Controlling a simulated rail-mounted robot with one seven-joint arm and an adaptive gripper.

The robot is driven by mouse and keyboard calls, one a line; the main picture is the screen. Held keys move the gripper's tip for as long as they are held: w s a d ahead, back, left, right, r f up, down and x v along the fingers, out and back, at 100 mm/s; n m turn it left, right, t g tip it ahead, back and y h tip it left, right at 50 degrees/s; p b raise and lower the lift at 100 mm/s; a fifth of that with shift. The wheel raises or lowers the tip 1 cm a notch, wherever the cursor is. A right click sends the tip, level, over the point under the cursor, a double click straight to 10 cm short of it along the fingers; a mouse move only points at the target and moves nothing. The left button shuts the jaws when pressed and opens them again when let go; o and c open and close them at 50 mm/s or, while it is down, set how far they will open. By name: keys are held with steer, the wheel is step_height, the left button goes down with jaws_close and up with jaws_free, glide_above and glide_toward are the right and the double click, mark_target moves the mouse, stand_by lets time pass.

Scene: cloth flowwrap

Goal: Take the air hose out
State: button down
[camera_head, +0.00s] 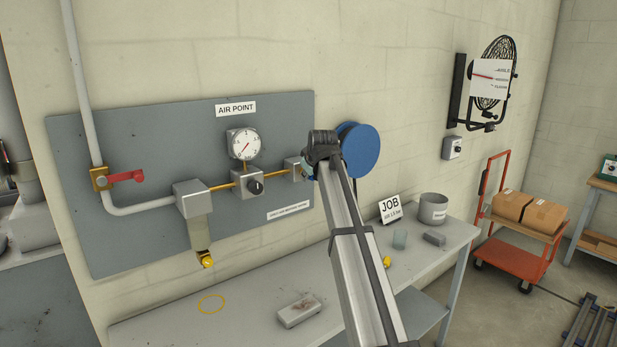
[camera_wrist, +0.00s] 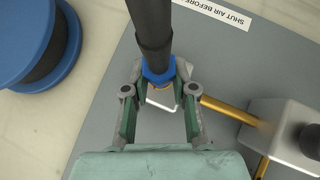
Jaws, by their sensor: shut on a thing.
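In the wrist view the air hose (camera_wrist: 152,25) is a thick black hose that ends in a blue collar (camera_wrist: 158,73). My gripper (camera_wrist: 160,82) is shut on this hose end, with one green-padded finger on each side. A silvery fitting and a brass pipe show by the collar; I cannot tell whether the plug is seated. In the head view the outlet block (camera_head: 293,169) is at the right end of the air panel (camera_head: 120,235), and my arm hides most of the gripper and hose end. The red valve handle (camera_head: 127,176) lies across the vertical pipe.
A blue hose reel (camera_head: 361,150) hangs right of the panel. The regulator (camera_head: 250,185) and gauge (camera_head: 243,143) are left of the outlet. Below, the bench (camera_head: 245,322) holds a grey block (camera_head: 299,310), a job card (camera_head: 391,208) and a grey pot (camera_head: 433,208).

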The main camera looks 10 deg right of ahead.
steer(key=shift+s+d, duration=0.15)
steer(key=shift+s, duration=0.1)
steer(key=shift+s+d+p, duration=0.2)
steer(key=shift+s+d, duration=0.15)
steer(key=shift+s, duration=0.35)
steer(key=shift+s+d+p, duration=0.15)
steer(key=shift+s+d, duration=0.25)
steer(key=shift+s, duration=0.25)
steer(key=shift+s+d+p, duration=0.2)
steer(key=shift+s+d, duration=0.15)
steer(key=shift+s, duration=0.35)
